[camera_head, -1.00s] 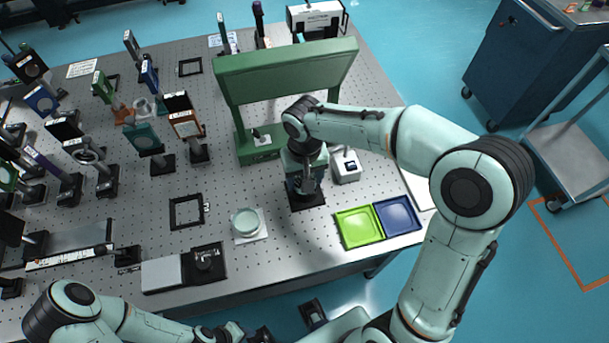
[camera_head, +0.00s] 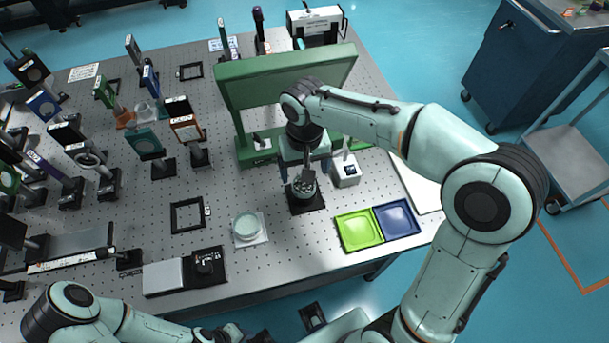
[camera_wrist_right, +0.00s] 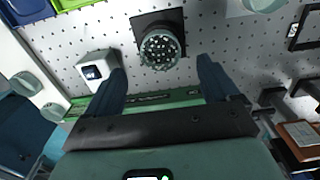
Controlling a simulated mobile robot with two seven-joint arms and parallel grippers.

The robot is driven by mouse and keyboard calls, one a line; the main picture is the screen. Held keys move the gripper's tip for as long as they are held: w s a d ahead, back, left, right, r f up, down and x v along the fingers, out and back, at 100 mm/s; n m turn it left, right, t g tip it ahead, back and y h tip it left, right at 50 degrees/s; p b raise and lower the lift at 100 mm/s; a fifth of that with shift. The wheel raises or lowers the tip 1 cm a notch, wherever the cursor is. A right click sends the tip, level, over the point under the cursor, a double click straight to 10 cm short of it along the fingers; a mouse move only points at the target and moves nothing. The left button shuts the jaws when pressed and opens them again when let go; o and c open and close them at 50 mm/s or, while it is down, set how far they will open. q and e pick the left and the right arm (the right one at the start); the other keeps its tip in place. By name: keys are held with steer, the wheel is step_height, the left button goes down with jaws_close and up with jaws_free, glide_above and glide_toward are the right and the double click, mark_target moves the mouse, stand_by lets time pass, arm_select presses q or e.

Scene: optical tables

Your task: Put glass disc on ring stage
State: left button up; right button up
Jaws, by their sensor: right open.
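The ring stage (camera_head: 304,191) is a round mount with a toothed rim on a black square base. In the right wrist view the stage (camera_wrist_right: 160,48) shows a dark top with bright dots; I cannot tell whether a clear disc lies on it. A pale green glass-like disc (camera_head: 247,226) sits on a white square plate left of the stage. Its edge shows in the right wrist view (camera_wrist_right: 264,3). My right gripper (camera_head: 300,172) is open above the stage, its fingers (camera_wrist_right: 160,78) apart with nothing between them. My left gripper (camera_head: 232,334) is low at the front edge, its jaws unclear.
A green frame (camera_head: 285,75) stands behind the stage. A small white box with a display (camera_head: 346,170) stands close right of it. Lime (camera_head: 359,229) and blue (camera_head: 397,216) trays lie at the front right. Several optic mounts crowd the table's left side.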

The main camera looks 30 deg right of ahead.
mark_target(304, 185)
step_height(304, 185, up, 6)
steer(key=shift+r+p, duration=0.2)
steer(key=shift+p, duration=0.2)
steer(key=shift+f, duration=0.1)
